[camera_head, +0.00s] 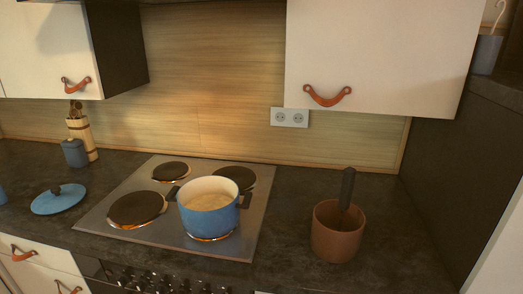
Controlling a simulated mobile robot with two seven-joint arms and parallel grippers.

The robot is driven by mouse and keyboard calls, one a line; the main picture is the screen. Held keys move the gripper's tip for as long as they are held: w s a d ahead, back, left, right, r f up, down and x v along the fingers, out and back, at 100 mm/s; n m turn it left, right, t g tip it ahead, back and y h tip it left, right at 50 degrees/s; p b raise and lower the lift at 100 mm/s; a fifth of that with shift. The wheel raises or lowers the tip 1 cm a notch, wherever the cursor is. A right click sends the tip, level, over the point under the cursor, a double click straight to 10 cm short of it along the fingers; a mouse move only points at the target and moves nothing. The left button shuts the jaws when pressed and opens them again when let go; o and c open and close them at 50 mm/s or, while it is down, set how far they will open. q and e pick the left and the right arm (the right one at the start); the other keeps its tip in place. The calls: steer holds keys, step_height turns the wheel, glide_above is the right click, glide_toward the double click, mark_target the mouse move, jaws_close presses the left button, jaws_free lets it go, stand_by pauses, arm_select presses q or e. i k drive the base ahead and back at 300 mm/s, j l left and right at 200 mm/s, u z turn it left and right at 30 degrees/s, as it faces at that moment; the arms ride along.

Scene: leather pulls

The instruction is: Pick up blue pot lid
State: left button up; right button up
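The blue pot lid (59,199) lies flat on the dark countertop at the left, knob up. Its knob (55,190) is small and dark. A blue pot (209,214) with a pale inside and dark handles stands uncovered on the front right burner of the hob. Neither of my grippers shows in the head view.
The hob (165,236) lies just right of the lid. A blue canister (75,153) and a utensil holder (84,138) stand behind the lid. A brown pot (337,233) with a dark handle stands at the right. Wall cabinets (385,55) hang above.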

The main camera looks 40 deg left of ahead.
mark_target(58, 198)
steer(key=u, duration=2.7)
steer(key=z, duration=0.35)
steer(key=i+j+z, duration=0.1)
steer(key=z, duration=0.3)
steer(key=j+z, duration=0.15)
steer(key=z, duration=0.2)
steer(key=i+j+z, duration=0.1)
steer(key=j+z, duration=0.55)
steer(key=j, duration=0.2)
steer(key=j+z, duration=0.3)
steer(key=j, duration=1.1)
steer(key=k+j, duration=0.1)
steer(key=j, duration=0.4)
